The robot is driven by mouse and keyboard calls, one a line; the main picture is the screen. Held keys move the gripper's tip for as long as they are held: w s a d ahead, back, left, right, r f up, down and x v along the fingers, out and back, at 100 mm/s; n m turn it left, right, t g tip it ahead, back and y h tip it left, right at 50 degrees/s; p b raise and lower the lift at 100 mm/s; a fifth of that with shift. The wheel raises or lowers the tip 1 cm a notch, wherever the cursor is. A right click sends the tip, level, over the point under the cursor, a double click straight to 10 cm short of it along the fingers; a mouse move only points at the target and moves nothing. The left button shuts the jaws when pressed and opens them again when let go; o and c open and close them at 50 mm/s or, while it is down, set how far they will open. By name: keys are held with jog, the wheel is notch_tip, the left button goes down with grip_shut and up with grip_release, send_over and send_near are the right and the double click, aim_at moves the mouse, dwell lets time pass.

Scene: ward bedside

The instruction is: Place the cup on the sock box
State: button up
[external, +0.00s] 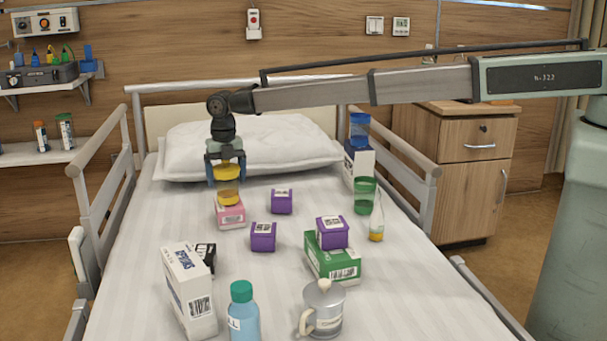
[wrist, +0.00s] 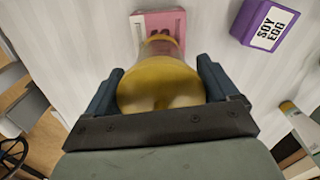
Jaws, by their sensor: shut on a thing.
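My gripper (external: 226,184) is shut on a translucent yellow cup (external: 228,172), upright with its lower part below the fingers. The cup is directly above a small pink box (external: 230,216) on the bed; its base overlaps the box's top, and I cannot tell if they touch. In the wrist view the cup (wrist: 160,88) fills the space between the fingers (wrist: 162,90). Beyond it the pink box (wrist: 172,22) shows dark red marks and is partly hidden by the cup. It may be the sock box; its label is not readable.
Purple boxes (external: 263,237) stand right of the pink box; one (external: 332,232) sits on a green box (external: 333,264). A green cup (external: 364,195), a bottle (external: 376,222) and a blue cup (external: 359,130) on a box are further right. A white box (external: 188,290), blue bottle (external: 243,318) and mug (external: 323,308) stand in front.

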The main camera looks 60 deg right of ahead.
jog(key=shift+f, duration=0.1)
jog(key=o, duration=0.8)
notch_tip(320, 180, up, 12)
jog(key=shift+r, duration=0.15)
dwell(0.4)
